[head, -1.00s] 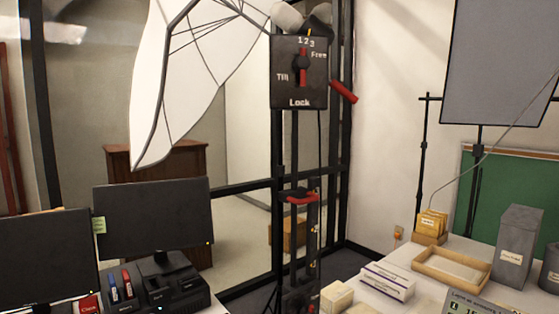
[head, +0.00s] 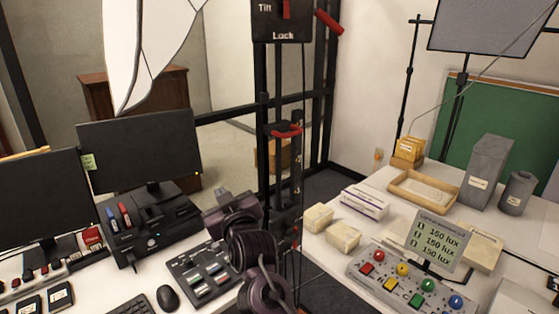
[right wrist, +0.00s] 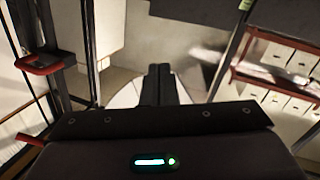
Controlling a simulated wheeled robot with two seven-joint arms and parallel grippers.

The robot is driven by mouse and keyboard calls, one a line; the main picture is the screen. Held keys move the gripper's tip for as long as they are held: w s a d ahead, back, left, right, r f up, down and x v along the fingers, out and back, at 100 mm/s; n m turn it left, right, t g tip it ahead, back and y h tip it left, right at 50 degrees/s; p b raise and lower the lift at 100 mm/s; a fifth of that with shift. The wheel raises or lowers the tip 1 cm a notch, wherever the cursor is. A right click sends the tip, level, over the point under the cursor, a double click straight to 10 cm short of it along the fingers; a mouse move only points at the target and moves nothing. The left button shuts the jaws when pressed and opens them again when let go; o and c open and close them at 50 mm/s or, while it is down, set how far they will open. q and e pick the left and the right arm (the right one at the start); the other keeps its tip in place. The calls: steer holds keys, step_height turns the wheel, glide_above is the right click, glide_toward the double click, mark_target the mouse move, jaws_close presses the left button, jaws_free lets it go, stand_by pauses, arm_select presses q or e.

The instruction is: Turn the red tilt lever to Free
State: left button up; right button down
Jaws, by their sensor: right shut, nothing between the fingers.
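The dark panel (head: 280,28) with "Tilt" and "Lock" labels is cut by the top edge of the head view. The lower part of the red tilt lever (head: 287,9) shows on it, hanging straight down towards "Lock". "Free" is out of the frame now. My right gripper (head: 224,198) is low in the head view, left of the column and well below the panel, touching nothing that I can see. In the right wrist view its black fingers (right wrist: 160,85) are together and empty. My left gripper is not in view.
A red handle (head: 328,22) sticks out right of the panel. A red bracket (head: 286,131) sits on the column; it also shows in the wrist view (right wrist: 40,65). A white umbrella (head: 145,50) hangs left. Monitors (head: 140,145) and a button box (head: 405,285) stand on the desks.

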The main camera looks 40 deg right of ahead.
steer(key=s+d+r+m+g+h, duration=0.1)
steer(key=r+m+h, duration=0.3)
steer(key=r, duration=0.5)
steer(key=s+d+r+m+g+h, duration=0.1)
steer(key=d+r+m+h, duration=0.3)
steer(key=r+h, duration=0.5)
steer(key=s+d+r+m+g+h, duration=0.1)
steer(key=d+r+m+h, duration=0.2)
steer(key=r+h, duration=0.3)
step_height(320, 180, up, 5)
steer(key=shift+d+r+m+h, duration=0.1)
steer(key=shift+d+m+h, duration=0.1)
steer(key=shift+m+h, duration=0.35)
steer(key=shift+s, duration=0.1)
